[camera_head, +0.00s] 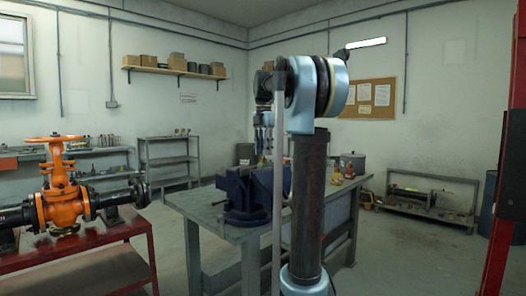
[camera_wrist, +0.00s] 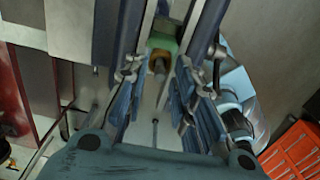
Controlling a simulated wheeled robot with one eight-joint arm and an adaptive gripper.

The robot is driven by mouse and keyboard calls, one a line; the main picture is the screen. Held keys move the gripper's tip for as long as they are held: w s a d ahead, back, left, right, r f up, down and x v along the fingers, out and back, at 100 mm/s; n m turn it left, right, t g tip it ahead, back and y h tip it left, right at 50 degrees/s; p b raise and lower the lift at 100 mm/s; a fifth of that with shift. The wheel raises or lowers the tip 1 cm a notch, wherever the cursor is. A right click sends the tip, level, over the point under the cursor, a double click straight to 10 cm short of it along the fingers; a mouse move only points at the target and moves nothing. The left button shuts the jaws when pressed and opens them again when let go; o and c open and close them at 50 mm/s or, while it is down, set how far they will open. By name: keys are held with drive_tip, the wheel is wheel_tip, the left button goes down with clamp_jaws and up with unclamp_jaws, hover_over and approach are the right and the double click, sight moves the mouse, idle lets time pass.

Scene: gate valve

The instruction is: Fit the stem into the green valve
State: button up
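The green valve (camera_wrist: 161,43) shows in the wrist view between the blue vise jaws, with a brass-coloured part (camera_wrist: 158,62) in its middle. In the head view the blue vise (camera_head: 243,196) stands on the workbench, and my arm hides the valve. My gripper (camera_wrist: 157,82) is open, its two fingers apart on either side of the picture's middle, pointing down toward the vise. It shows partly in the head view (camera_head: 265,135) above the vise. A thin rod (camera_wrist: 155,130) shows between the fingers; I cannot tell whether it is the stem. Nothing is clearly gripped.
The grey workbench (camera_head: 205,206) carries small coloured items (camera_head: 337,176) at its far right end. A large orange valve (camera_head: 62,204) with black pipes sits on a red table (camera_head: 128,226) at the left.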

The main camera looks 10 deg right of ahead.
drive_tip(key=shift+r, duration=0.1)
wheel_tip(320, 180, up, 12)
idle(0.8)
drive_tip(key=shift+f, duration=0.2)
